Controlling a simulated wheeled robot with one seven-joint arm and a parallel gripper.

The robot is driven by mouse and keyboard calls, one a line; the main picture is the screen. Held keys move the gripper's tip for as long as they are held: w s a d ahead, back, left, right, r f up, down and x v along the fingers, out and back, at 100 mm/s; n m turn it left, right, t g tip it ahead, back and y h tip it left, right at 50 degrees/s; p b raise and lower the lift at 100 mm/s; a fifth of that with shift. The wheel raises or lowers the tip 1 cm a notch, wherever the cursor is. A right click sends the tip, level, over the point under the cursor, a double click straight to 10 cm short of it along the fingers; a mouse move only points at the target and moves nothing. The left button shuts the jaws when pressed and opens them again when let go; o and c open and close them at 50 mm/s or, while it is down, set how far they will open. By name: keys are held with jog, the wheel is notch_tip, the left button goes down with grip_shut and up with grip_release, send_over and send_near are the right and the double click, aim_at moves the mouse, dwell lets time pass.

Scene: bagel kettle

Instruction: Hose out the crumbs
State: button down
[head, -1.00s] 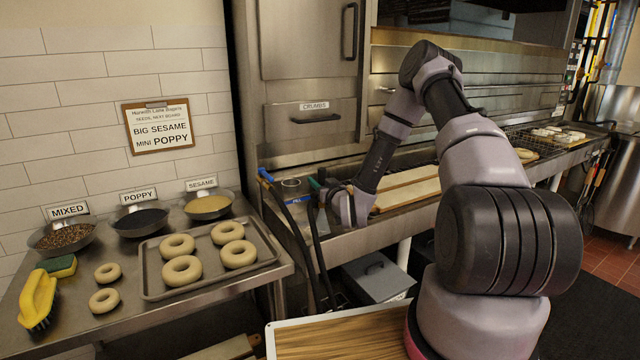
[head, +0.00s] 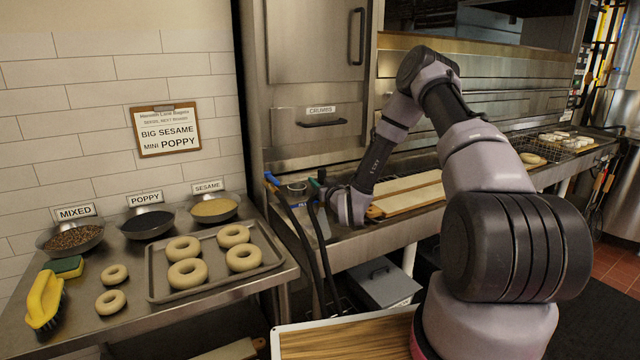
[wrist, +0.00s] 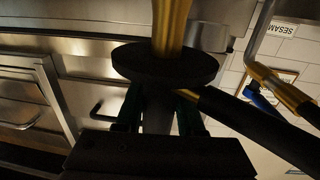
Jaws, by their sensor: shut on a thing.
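My gripper (head: 328,194) is at the front ledge of the steel oven. It is shut on the green-marked black hose (head: 317,228), whose upper end is partly hidden by the fingers. In the wrist view a brass pipe with a black disc (wrist: 165,65) rises just beyond the fingers, and a dark hose with a brass collar runs off right. A second hose with a blue handle (head: 271,178) stands to the left and also shows in the wrist view (wrist: 262,104). The steel drawer labelled CRUMBS (head: 321,122) is closed on the oven front. No crumbs can be made out.
Pale wooden boards (head: 410,201) lie right of the gripper. A steel table at left holds a bagel tray (head: 160,291), seed bowls, a sponge and a yellow brush (head: 44,300). A lidded grey bin (head: 381,284) stands below the ledge.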

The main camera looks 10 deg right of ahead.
jog(key=v, duration=0.9)
jog(key=shift+s+d, duration=0.15)
jog(key=shift+d, duration=0.3)
dwell(1.1)
dwell(0.8)
